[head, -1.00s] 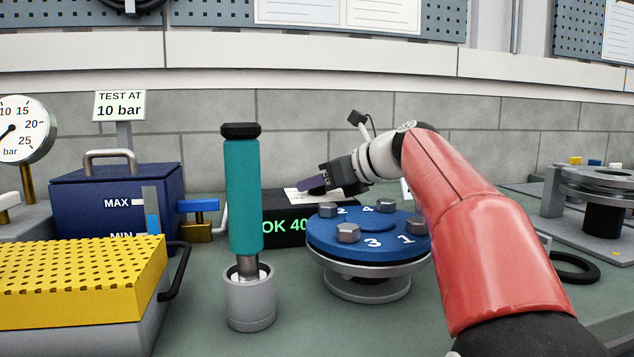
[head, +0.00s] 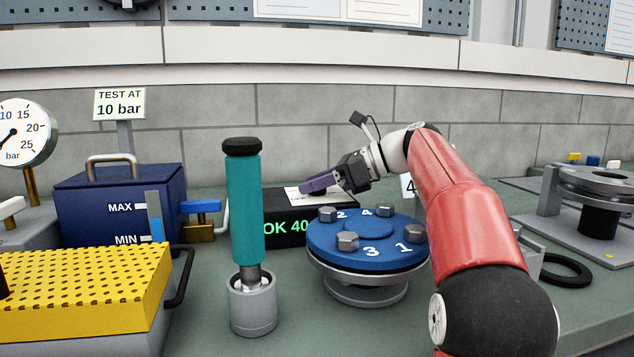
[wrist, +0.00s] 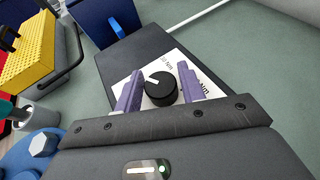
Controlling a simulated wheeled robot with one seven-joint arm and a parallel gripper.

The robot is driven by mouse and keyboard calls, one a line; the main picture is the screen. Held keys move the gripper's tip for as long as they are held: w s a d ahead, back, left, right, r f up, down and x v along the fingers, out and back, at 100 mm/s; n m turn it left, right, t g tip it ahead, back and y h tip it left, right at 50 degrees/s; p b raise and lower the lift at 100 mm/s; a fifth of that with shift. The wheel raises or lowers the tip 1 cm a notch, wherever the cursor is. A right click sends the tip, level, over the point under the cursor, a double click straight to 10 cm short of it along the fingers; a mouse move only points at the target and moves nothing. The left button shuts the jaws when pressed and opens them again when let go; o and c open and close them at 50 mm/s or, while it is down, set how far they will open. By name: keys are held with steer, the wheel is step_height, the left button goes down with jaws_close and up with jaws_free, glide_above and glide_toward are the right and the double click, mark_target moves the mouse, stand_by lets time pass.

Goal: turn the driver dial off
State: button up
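The driver dial (wrist: 161,89) is a round black knob with a white pointer mark, on a white printed label on top of a black box (head: 278,232). The box's front shows green "OK 40" text, cut off by the blue disc. In the wrist view my gripper (wrist: 161,88) is open, its two purple fingers on either side of the dial. I cannot tell whether they touch it. In the head view my gripper (head: 318,184) reaches over the box top from the right. The teal driver (head: 245,200) stands upright in a grey holder to the left.
A blue numbered disc with bolts (head: 345,255) sits close in front of the box. A blue tank (head: 95,205) and a yellow perforated block (head: 90,290) are at left. A black ring (head: 567,270) lies at right. The bench front between holder and disc is clear.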

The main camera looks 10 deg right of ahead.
steer(key=shift+o, duration=1.2)
steer(key=v, duration=0.7)
steer(key=shift+s+d+r, duration=0.15)
steer(key=shift+d+r, duration=0.05)
steer(key=shift+d, duration=0.1)
